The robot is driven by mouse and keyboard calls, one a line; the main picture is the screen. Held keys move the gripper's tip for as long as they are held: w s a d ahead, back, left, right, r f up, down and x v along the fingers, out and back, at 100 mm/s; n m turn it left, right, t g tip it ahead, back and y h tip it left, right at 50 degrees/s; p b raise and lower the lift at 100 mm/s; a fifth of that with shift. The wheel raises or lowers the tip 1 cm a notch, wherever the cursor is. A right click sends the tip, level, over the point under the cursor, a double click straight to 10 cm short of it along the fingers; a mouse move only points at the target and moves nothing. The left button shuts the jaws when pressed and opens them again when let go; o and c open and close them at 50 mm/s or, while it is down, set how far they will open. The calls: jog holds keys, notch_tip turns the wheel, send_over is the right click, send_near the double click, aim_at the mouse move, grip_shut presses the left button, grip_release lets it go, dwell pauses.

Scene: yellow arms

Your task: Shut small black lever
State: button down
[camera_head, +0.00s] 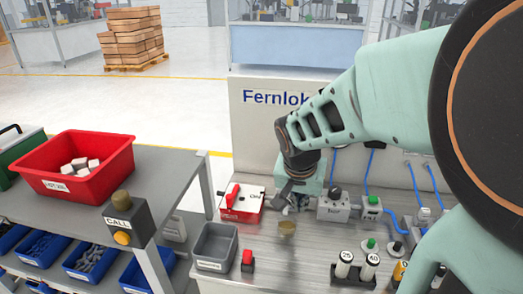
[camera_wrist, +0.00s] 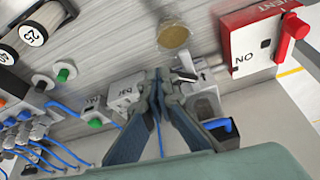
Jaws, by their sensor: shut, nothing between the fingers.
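My gripper (camera_wrist: 158,78) is shut and empty. In the head view my gripper (camera_head: 290,191) covers much of the fitting, so the lever's position is hard to read there.
A red-and-white box with a red lever (camera_head: 236,197) stands left of my gripper. A grey box with a black knob (camera_head: 334,206) stands right. Blue hoses run behind.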

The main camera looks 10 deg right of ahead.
jog(key=d+n, duration=0.1)
jog(key=w+d+n, duration=0.1)
jog(key=d, duration=0.1)
jog(key=shift+w+y, duration=0.3)
jog(key=shift+y, duration=0.1)
jog(key=shift+a, duration=0.15)
dwell(1.3)
